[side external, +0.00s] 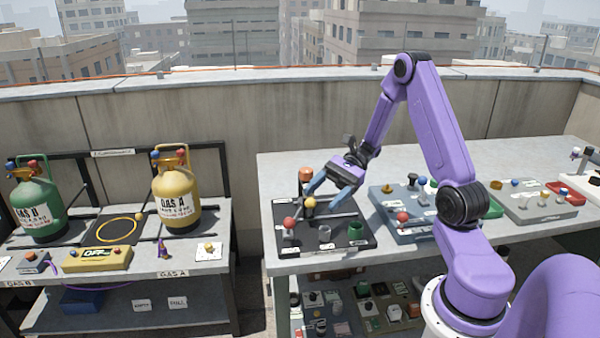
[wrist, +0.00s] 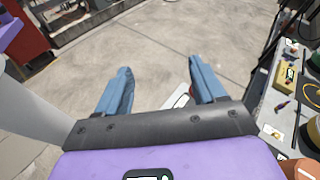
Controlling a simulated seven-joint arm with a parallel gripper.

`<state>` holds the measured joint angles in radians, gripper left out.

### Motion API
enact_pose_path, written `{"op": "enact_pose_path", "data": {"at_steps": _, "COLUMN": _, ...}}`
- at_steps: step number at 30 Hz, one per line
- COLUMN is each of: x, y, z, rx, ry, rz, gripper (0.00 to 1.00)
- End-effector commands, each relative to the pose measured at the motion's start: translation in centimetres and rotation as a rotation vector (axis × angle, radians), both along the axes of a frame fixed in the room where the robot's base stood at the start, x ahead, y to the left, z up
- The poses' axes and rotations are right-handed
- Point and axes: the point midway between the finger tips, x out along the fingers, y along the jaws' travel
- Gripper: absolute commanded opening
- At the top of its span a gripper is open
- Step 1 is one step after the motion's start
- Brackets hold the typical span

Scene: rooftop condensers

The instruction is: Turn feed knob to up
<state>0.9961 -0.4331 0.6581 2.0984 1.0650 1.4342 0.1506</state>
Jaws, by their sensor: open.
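A dark panel (side external: 287,253) on the grey table carries several knobs. I cannot read its labels or tell which knob is the feed knob. On it are an orange-copper knob (side external: 306,174) at the back, a red ball (side external: 289,223), a yellow ball (side external: 309,203), a grey knob (side external: 324,233) and a green knob (side external: 356,231). My gripper (side external: 323,199) hangs over the panel's middle, its blue fingers apart and empty, close to the yellow ball; contact is unclear. In the wrist view my gripper (wrist: 160,72) is open over concrete floor, and an orange part (wrist: 302,168) shows at the lower right.
A blue-grey panel (side external: 397,232) with knobs stands right of the dark one. A left bench holds a green tank (side external: 38,208), a yellow tank (side external: 176,200) and a yellow box (side external: 96,259). A gap separates the bench from the table. The table's back is clear.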

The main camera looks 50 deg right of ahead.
Motion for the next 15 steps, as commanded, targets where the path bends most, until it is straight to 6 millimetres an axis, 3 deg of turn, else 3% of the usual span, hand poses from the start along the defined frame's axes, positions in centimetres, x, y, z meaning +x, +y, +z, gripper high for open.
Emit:
{"op": "enact_pose_path", "data": {"at_steps": 1, "x": 0.7, "y": -2.4, "z": -0.5, "rx": 0.047, "ry": 0.019, "rz": -0.110, "gripper": 0.69}}
{"op": "enact_pose_path", "data": {"at_steps": 4, "x": 1.7, "y": -7.0, "z": -1.0, "rx": 0.144, "ry": 0.036, "rz": -0.316, "gripper": 0.69}}
{"op": "enact_pose_path", "data": {"at_steps": 9, "x": 1.8, "y": -14.5, "z": -2.1, "rx": 0.283, "ry": 0.035, "rz": -0.618, "gripper": 0.69}}
{"op": "enact_pose_path", "data": {"at_steps": 12, "x": 1.3, "y": -17.6, "z": -2.6, "rx": 0.339, "ry": 0.024, "rz": -0.738, "gripper": 0.69}}
{"op": "enact_pose_path", "data": {"at_steps": 15, "x": 0.8, "y": -19.4, "z": -2.9, "rx": 0.370, "ry": 0.017, "rz": -0.807, "gripper": 0.69}}
